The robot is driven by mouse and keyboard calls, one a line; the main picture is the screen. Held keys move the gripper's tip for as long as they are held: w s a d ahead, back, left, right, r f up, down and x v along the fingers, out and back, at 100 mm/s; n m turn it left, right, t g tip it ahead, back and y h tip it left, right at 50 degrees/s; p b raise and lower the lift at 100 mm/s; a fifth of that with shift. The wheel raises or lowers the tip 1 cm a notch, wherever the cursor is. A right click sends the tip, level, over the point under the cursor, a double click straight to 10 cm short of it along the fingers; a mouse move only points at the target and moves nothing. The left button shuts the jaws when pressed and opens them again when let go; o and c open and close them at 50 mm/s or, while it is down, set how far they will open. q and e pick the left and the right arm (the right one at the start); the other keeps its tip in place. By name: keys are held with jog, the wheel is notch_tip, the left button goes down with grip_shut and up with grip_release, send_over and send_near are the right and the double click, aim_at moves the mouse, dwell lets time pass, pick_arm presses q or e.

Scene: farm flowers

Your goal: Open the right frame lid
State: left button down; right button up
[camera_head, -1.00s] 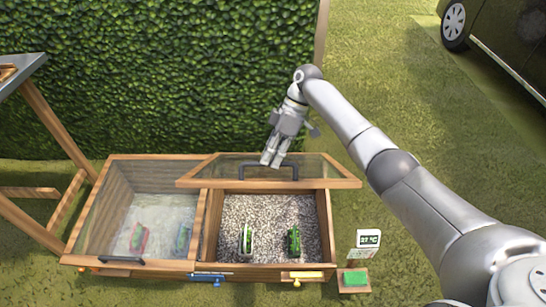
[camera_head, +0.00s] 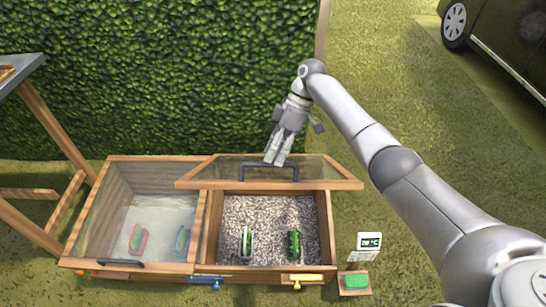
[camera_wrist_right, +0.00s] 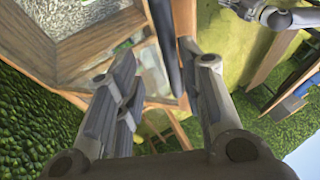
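The right frame lid (camera_head: 335,173), a glass pane in a wooden rim, stands raised and tilted at the back of the right cold frame (camera_head: 328,235). Its dark bar handle (camera_head: 268,166) also shows in the right wrist view (camera_wrist_right: 165,45). My right gripper (camera_head: 276,160) is at the handle, fingers pointing down. In the right wrist view my right gripper (camera_wrist_right: 165,85) has its fingers apart, with nothing seen clamped between them. Whether a finger touches the handle is unclear. A grey part of mine, seemingly my left gripper (camera_wrist_right: 262,14), shows small there; its fingers are unclear.
The left frame's glass lid (camera_head: 150,225) is shut. Two small plant pots, one left (camera_head: 246,242) and one right (camera_head: 294,242), stand on gravel in the right frame. A temperature display (camera_head: 369,241) stands at the right. A hedge (camera_head: 170,80) rises behind.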

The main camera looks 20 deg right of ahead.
jog(key=v, duration=0.9)
jog(key=shift+r, duration=0.4)
jog(key=shift+d, duration=0.1)
